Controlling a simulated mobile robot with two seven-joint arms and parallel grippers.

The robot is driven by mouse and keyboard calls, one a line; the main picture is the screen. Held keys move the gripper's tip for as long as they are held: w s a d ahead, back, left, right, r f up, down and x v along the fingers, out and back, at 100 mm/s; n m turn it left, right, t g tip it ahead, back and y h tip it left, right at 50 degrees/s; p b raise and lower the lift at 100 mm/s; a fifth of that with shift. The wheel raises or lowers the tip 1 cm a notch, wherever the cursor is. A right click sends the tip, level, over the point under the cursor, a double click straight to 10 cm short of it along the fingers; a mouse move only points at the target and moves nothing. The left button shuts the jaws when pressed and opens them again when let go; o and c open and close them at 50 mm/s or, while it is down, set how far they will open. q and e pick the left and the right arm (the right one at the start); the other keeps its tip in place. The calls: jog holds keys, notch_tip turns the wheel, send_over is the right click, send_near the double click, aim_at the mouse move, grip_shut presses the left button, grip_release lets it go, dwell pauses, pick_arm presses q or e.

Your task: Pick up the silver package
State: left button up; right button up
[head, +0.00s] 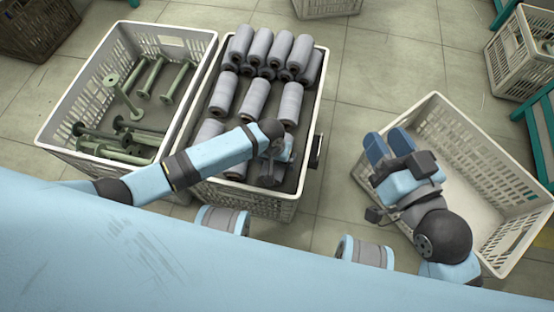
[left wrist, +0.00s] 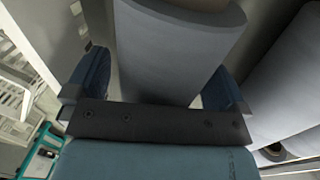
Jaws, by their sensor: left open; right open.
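Silver packages, wound grey rolls (head: 291,104), fill much of the middle crate (head: 318,95), with several stacked at its back and others lying nearer the front. My left gripper (head: 278,152) is over the front right of this crate, pointing down. In the left wrist view its open fingers (left wrist: 157,84) stand on either side of one silver package (left wrist: 178,50). I cannot tell whether they touch it. Another package (left wrist: 285,85) lies to the right. My right gripper (head: 387,143) is empty and open, its two blue fingers close together, above the left side of the right crate (head: 435,103).
The left crate (head: 168,35) holds several green bobbins (head: 178,78). The right crate looks empty. Other crates stand at the back and the far right edge. A floor gap lies between the middle and right crates.

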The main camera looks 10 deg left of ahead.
pick_arm(q)
jog(key=shift+c, duration=0.2)
jog(key=c, duration=1.1)
jog(key=shift+o, duration=0.2)
